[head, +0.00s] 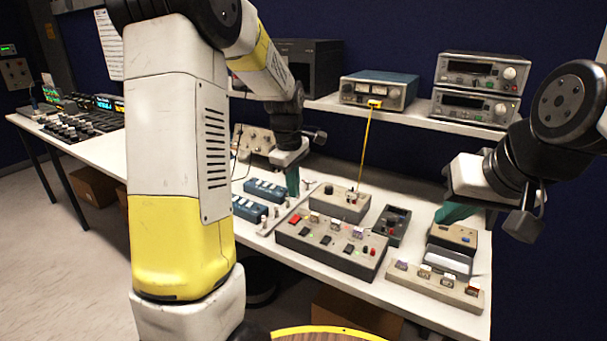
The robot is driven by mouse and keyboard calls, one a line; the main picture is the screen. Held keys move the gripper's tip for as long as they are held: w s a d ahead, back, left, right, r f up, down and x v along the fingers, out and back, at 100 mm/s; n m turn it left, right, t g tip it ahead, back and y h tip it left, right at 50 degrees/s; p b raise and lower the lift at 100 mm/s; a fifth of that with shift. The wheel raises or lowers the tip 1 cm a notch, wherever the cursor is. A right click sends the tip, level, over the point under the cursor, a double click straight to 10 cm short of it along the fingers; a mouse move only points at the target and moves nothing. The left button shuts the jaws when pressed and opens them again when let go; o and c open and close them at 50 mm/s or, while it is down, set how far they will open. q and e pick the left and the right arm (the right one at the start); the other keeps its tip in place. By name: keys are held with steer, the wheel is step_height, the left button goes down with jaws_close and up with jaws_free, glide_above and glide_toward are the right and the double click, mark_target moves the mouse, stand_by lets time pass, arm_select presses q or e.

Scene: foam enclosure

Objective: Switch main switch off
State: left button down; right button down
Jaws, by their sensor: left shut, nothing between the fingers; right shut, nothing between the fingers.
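I cannot tell for sure which control is the main switch. A grey switch box (330,249) with several rocker switches, a red button (295,219) at its left end and red knobs at its right end sits at the table's front. My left gripper (293,182) is shut and empty, its green fingers pointing down behind the box, left of a smaller grey box (341,204). My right gripper (453,213) is shut and empty above the right-hand devices; its fingertips are partly hidden by the angle. Neither gripper visibly touches a switch.
Blue modules (265,189) stand left, a dark handheld device (392,225) and a long switch strip (437,285) right. A yellow cable (366,140) hangs from a shelf instrument (379,90). The shelf (415,118) runs behind. My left arm hides part of the table.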

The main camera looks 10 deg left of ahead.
mark_target(297, 217)
arm_select(q)
steer(key=f, duration=0.5)
steer(key=w+f, duration=0.1)
steer(key=f, duration=0.1)
steer(key=shift+d+f, duration=0.2)
steer(key=shift+f, duration=0.15)
steer(key=shift+s, duration=0.1)
